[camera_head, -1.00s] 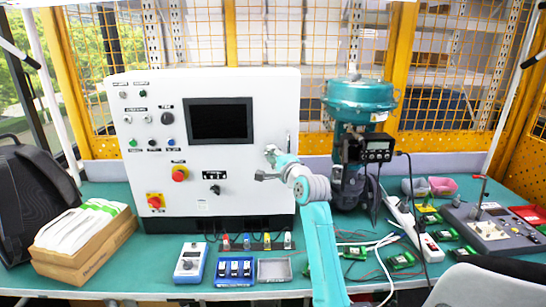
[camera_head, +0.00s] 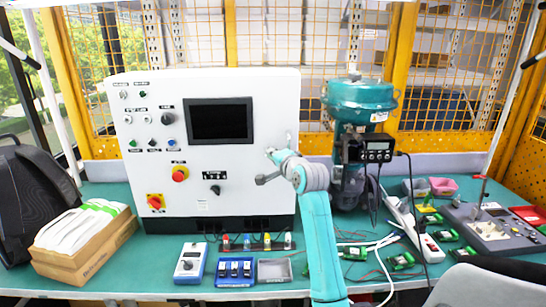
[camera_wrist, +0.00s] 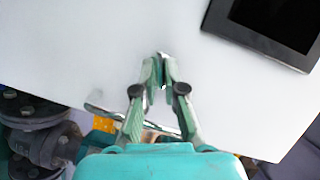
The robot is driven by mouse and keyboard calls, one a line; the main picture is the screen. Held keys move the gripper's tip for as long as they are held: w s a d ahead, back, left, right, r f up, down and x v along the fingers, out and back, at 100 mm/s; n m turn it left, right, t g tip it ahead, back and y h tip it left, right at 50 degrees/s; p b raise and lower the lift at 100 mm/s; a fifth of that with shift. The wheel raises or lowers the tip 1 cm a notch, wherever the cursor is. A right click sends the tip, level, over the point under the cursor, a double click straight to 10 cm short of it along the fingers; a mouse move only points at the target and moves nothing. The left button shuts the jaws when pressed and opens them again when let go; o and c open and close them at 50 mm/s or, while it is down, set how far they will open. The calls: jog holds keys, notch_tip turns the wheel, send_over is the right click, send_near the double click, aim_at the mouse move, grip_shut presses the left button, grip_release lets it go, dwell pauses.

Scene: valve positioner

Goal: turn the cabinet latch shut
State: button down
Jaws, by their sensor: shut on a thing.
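The white control cabinet (camera_head: 225,100) stands at the left centre of the bench, its front facing me. My gripper (camera_wrist: 162,62) is at the cabinet front, right of and below its dark screen in the head view (camera_head: 271,153). The fingers are closed together on a small dark and silver piece, the cabinet latch (camera_wrist: 163,56). It is mostly hidden between the fingertips, so its angle cannot be read. A silver bar-like handle (camera_wrist: 95,102) shows behind the fingers near the cabinet edge.
A teal valve actuator (camera_head: 358,98) with a black positioner (camera_head: 377,150) stands close to the right of the cabinet and my wrist. Switch boxes (camera_head: 235,271) lie in front. Cables and green boards cover the right of the bench.

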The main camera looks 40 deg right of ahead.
jog(key=n+g+h, duration=0.1)
jog(key=n, duration=0.2)
jog(key=n+g+h, duration=0.1)
jog(key=n+g, duration=0.1)
jog(key=n, duration=0.1)
jog(key=n+g+h, duration=0.1)
jog(key=n+h, duration=0.1)
jog(key=n, duration=0.2)
jog(key=shift+w+a+r+g, duration=0.2)
jog(key=shift+a+r+g, duration=0.1)
jog(key=shift+g, duration=0.1)
dwell(0.4)
jog(key=c, duration=1.3)
grip_release()
jog(key=shift+f, duration=0.1)
jog(key=shift+o, duration=0.2)
jog(key=v, duration=1.2)
